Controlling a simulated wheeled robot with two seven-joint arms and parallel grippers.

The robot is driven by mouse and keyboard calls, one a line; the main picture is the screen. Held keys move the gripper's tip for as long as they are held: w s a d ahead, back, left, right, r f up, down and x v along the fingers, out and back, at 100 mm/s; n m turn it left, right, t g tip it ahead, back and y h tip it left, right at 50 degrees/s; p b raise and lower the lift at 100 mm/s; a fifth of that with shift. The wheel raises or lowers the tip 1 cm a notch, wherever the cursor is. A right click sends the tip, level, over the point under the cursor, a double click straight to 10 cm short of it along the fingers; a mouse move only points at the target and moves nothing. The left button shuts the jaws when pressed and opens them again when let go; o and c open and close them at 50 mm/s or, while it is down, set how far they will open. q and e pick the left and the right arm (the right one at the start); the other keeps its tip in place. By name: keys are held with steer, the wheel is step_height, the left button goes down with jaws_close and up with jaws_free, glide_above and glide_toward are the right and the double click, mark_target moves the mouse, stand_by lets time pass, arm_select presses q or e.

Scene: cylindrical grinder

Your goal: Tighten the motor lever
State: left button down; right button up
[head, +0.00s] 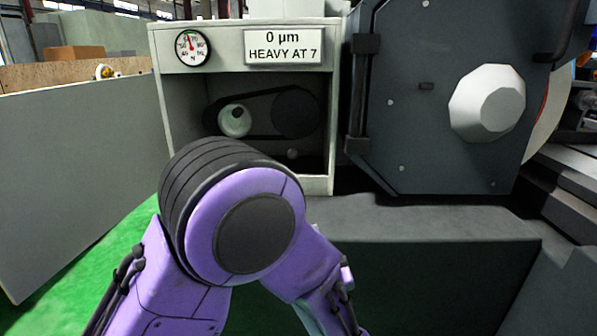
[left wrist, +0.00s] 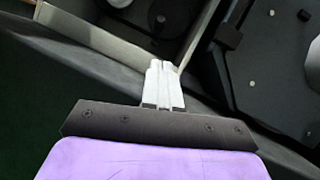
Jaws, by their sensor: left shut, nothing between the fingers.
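The open-fronted grey housing (head: 322,181) holds a black belt drive with a white pulley (head: 235,121) and a dark pulley (head: 296,112). A small grey knob (head: 292,154) sits low inside, below the dark pulley. It may be the end of the motor lever, but I cannot be sure. My left arm's elbow is in front of the cavity's lower left, and its gripper is not visible in the head view. In the left wrist view my left gripper (left wrist: 163,68) is shut and empty, with its tips by the housing's lower edge. My right gripper is not in view.
A gauge (head: 191,48) and a sign (head: 285,48) reading "0 µm HEAVY AT 7" are above the cavity. A dark hinged cover (head: 430,130) with a pale octagonal boss stands to the right. A grey ledge (head: 430,222) lies in front. A grey panel (head: 80,170) stands at left.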

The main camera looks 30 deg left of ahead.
mark_target(294, 155)
arm_select(q)
steer(key=p+x, duration=0.2)
steer(key=x, duration=1.6)
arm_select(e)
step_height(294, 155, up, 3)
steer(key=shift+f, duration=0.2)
arm_select(q)
steer(key=shift+a+f, duration=0.1)
